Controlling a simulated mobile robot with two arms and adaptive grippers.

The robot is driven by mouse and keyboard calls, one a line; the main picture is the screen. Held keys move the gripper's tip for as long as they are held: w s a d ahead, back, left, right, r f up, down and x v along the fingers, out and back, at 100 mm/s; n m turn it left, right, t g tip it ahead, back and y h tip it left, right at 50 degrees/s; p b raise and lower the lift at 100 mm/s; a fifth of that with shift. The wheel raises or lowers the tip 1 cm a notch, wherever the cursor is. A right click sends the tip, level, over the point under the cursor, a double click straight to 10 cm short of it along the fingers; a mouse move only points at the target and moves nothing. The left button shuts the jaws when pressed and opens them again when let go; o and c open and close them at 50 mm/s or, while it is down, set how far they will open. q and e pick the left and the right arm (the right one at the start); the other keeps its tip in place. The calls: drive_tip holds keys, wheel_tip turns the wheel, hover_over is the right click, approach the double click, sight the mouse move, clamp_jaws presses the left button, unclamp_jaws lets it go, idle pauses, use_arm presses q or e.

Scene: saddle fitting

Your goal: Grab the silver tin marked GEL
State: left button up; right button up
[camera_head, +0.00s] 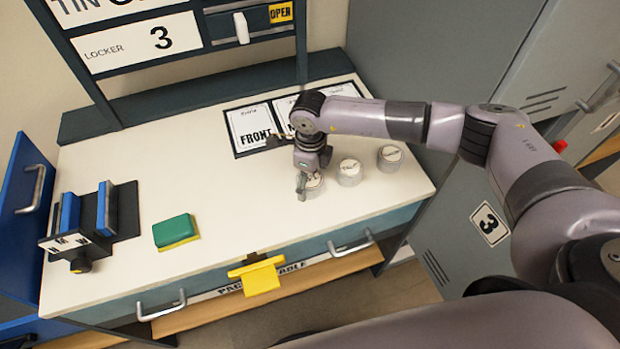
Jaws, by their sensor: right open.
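Three small silver tins with pale lids stand in a row on the white worktop. The left tin (315,184) is partly hidden by my right gripper. The middle tin (349,173) and the right tin (390,158) stand clear to its right. The lid markings are too small to read, so I cannot tell which tin says GEL. My right gripper (305,183) is open and points down at the left tin, with a finger at that tin's left side. Whether it touches the tin is unclear. My left gripper is out of view.
Cards, one reading FRONT (252,127), lie behind the tins. A green and yellow sponge (176,231) and a black clamp-like fixture with blue plates (103,209) are on the left. A yellow bracket (260,276) hangs at the front edge. Grey lockers (450,190) stand right.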

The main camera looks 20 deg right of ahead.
drive_tip(key=shift+f, duration=0.75)
drive_tip(key=shift+c, duration=0.4)
drive_tip(key=c, duration=1.3)
drive_tip(key=shift+r, duration=0.1)
